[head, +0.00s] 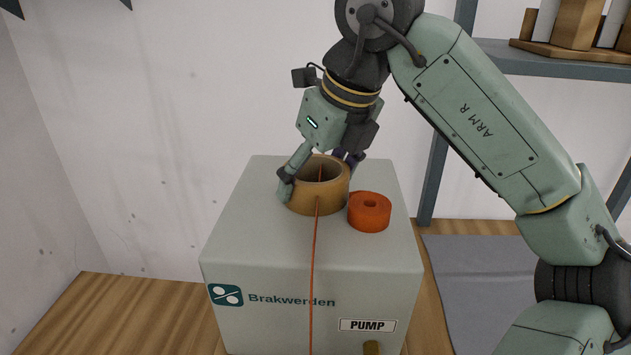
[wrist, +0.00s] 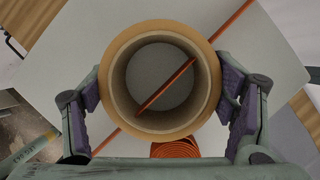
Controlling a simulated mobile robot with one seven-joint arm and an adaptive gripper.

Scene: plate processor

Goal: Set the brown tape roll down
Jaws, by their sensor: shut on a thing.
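The brown tape roll (head: 318,200) is upright with its hole facing up, over the top of a pale grey box (head: 235,225). My gripper (head: 319,174) is shut on the roll from outside, one finger on each side. In the wrist view the roll (wrist: 113,57) sits between the purple finger pads of my gripper (wrist: 160,90). The box top shows through its hole. I cannot tell whether the roll's underside touches the box.
A smaller orange roll (head: 369,214) stands on the box just right of the brown roll. A thin orange line (head: 314,270) runs down the box front. The box top is clear to the left. A shelf unit (head: 436,160) stands behind at the right.

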